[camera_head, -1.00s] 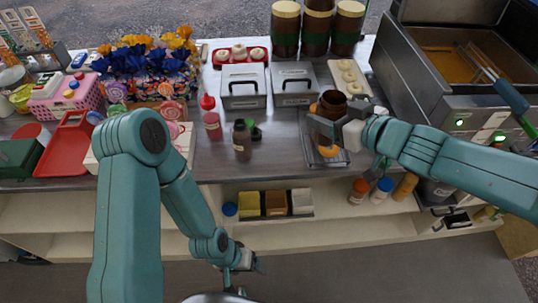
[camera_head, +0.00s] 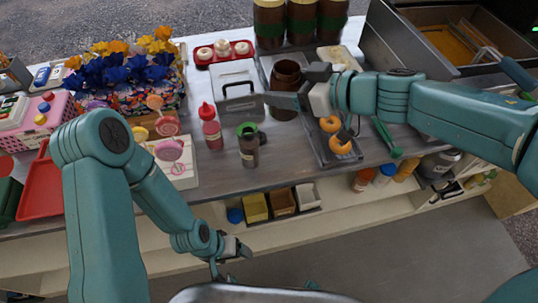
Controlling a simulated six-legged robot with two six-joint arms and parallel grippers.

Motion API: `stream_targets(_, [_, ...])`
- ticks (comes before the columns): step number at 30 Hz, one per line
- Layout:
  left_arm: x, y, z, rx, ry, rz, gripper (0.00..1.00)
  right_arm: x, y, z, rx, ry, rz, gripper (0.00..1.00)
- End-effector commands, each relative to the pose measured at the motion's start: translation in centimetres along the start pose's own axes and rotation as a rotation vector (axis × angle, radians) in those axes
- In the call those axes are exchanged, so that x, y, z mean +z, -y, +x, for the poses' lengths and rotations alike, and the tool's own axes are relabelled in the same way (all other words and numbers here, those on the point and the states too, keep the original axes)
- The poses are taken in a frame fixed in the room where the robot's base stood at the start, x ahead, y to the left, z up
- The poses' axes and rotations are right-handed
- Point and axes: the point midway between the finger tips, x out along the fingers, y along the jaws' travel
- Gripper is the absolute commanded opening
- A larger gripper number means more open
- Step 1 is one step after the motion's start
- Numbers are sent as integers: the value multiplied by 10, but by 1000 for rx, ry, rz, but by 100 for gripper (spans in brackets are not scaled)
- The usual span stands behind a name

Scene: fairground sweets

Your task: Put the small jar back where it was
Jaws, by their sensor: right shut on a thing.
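My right gripper (camera_head: 303,91) is shut on a small brown jar (camera_head: 286,76). The jar is upright with its dark round mouth up, in front of the right-hand lidded box; whether it touches the counter I cannot tell. A dark small bottle (camera_head: 249,152) stands on the counter to the left and nearer, with a green ring (camera_head: 246,130) at its top or just behind it. My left gripper (camera_head: 231,253) hangs low before the counter's front, away from the objects; its jaw opening is unclear.
A red squeeze bottle (camera_head: 211,130) and a silver lidded box (camera_head: 235,77) stand to the left. Big brown barrels (camera_head: 301,22) stand behind. Some counter (camera_head: 222,177) in front is bare.

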Motion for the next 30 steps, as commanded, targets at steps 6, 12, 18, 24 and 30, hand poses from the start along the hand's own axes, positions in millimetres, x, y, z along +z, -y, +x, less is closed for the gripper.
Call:
stream_targets(6, [0, 3, 8, 0, 0, 1, 79, 12, 0, -1, -2, -1, 2, 20])
stream_targets(12, [-1, 14, 38, 0, 1, 1, 79, 67, 1, 18, -3, 0, 4, 20])
stream_targets(18, [-1, 22, 62, 0, 0, 1, 79, 115, 1, 37, -3, 0, 3, 20])
stream_targets(24, [-1, 25, 70, 0, 0, 1, 79, 134, 1, 47, -2, -2, 0, 20])
stream_targets(30, [-2, 31, 86, 0, 0, 1, 79, 164, 1, 62, -3, 0, 2, 20])
